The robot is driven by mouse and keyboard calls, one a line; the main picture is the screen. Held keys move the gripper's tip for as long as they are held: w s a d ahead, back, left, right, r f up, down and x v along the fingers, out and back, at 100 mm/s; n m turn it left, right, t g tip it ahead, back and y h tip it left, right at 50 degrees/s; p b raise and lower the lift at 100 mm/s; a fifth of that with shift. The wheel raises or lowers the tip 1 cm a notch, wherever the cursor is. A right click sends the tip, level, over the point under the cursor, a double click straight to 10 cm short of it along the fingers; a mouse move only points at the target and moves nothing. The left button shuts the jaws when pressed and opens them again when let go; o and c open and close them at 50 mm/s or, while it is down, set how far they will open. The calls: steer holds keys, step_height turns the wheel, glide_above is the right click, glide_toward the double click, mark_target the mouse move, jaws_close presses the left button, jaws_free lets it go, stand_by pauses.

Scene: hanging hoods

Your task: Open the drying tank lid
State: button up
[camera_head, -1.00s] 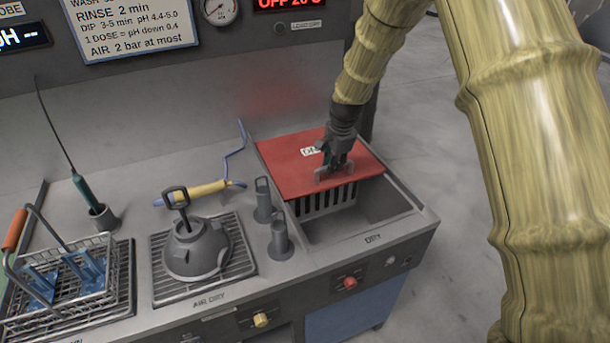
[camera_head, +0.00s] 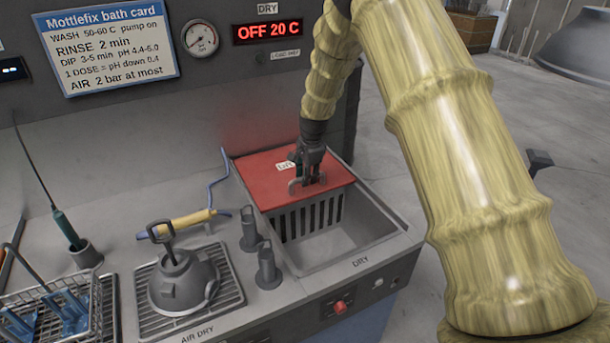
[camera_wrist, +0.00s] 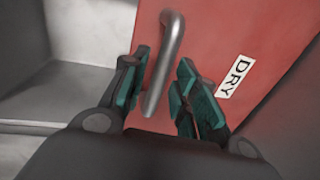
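The red lid (camera_head: 315,170) covers the back part of the drying tank (camera_head: 385,237), which is marked DRY. The front part of the tank is uncovered, and a slotted grey wall shows below the lid's front edge. A grey bar handle (camera_head: 296,186) stands near that edge. My gripper (camera_head: 308,180) is over the lid at the handle. In the wrist view my gripper (camera_wrist: 163,70) is open, with the metal handle (camera_wrist: 172,45) between its teal fingers. A gap shows on the right finger's side; contact on the left is unclear. The DRY label (camera_wrist: 235,77) lies right of the fingers.
Two grey posts (camera_head: 267,266) stand left of the tank. A grey domed part (camera_head: 183,280) sits on the air-dry rack, with a yellow-handled tool (camera_head: 183,222) behind it. A wire basket (camera_head: 95,310) is at far left. The control panel wall rises behind.

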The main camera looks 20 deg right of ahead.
steer(key=shift+a, duration=0.1)
step_height(320, 180, up, 12)
steer(key=s, duration=0.2)
steer(key=shift+s+d+f, duration=0.15)
steer(key=shift+d, duration=0.05)
stand_by(0.4)
stand_by(0.3)
